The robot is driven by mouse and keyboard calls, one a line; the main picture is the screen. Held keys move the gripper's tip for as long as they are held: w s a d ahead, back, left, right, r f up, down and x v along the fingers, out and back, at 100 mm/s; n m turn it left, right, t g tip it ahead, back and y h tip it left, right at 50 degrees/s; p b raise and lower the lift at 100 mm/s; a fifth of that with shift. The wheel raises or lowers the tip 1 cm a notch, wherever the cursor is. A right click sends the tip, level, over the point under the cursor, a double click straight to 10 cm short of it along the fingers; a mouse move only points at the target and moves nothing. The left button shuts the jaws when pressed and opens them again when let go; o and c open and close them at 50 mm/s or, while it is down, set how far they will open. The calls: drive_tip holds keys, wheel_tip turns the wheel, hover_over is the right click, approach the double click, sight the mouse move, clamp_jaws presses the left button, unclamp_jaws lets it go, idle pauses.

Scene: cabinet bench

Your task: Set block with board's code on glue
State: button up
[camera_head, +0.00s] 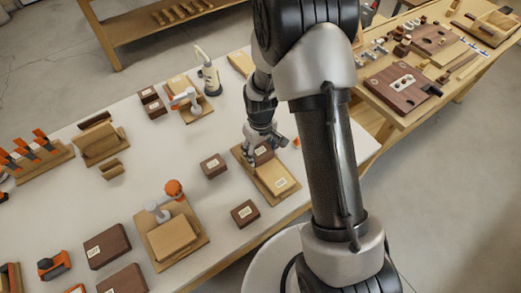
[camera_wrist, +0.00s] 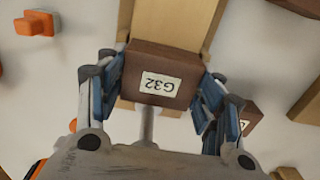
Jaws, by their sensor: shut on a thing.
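My gripper (camera_head: 264,142) is shut on a dark brown block (camera_wrist: 162,81), with blue finger pads on its two sides. The block's white label reads G32, upside down in the wrist view. In the head view the held block (camera_head: 263,153) is over the far end of a light wooden board (camera_head: 242,156). A paler wooden piece with a white label (camera_head: 279,184) lies on that board; its code is too small to read. Whether the held block touches the board is unclear. Any glue under it is hidden.
Loose labelled dark blocks (camera_head: 213,166) and (camera_head: 245,213) lie left of and in front of the board. A clamped assembly (camera_head: 172,238) stands at the front, another (camera_head: 187,105) farther back. A second bench (camera_head: 420,75) stands at the right.

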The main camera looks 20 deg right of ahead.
drive_tip(key=o, duration=1.2)
drive_tip(key=o, duration=0.3)
drive_tip(key=shift+o, duration=0.2)
drive_tip(key=shift+r, duration=0.1)
drive_tip(key=shift+r+p, duration=2.5)
drive_tip(key=shift+r, duration=0.95)
